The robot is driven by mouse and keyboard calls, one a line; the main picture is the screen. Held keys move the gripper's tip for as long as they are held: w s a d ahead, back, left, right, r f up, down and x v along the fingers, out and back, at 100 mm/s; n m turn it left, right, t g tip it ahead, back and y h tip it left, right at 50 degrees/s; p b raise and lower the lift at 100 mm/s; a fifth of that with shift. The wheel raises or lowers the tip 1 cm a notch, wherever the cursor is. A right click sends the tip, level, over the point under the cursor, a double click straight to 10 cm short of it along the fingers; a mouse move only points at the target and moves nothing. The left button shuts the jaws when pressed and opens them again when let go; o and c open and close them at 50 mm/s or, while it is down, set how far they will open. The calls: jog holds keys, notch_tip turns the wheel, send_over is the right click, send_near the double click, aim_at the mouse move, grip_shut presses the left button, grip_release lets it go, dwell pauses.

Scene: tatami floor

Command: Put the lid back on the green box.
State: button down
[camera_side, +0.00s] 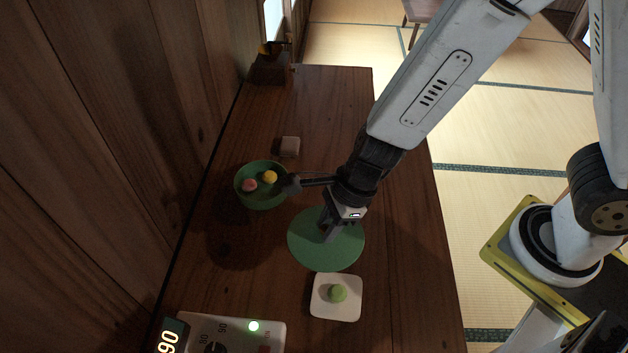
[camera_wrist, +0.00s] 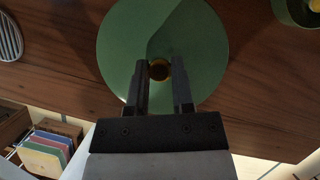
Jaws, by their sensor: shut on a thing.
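The round green lid (camera_side: 306,248) is in the middle of the dark wooden table. In the wrist view, the lid (camera_wrist: 121,45) has a small amber-brown knob (camera_wrist: 159,72) at its centre. My gripper (camera_side: 325,226) is over the lid, and in the wrist view its two fingers (camera_wrist: 159,66) are shut on this knob. I cannot tell whether the lid touches the table or hangs just above it. The round green box (camera_side: 252,203) stands open up and left of the lid, holding a pink ball and a yellow ball. Its edge shows in the wrist view (camera_wrist: 287,13).
A white square dish (camera_side: 321,309) with a green ball (camera_side: 338,293) lies just below the lid. A device with a lit display (camera_side: 232,330) is at the near left. The wooden wall (camera_side: 110,150) borders the table's left side.

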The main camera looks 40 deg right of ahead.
jog(key=shift+w, duration=0.1)
jog(key=shift+w+a, duration=0.3)
jog(key=shift+w, duration=0.4)
jog(key=w+d+f, duration=0.1)
jog(key=w+d, duration=0.1)
jog(key=w, duration=1)
jog(key=w+d+f, duration=0.1)
jog(key=w, duration=1.2)
jog(key=shift+d+f+n, duration=0.3)
jog(key=shift+d, duration=0.1)
jog(key=shift+f, duration=0.1)
jog(key=shift+f, duration=3.1)
jog(key=shift+f, duration=0.15)
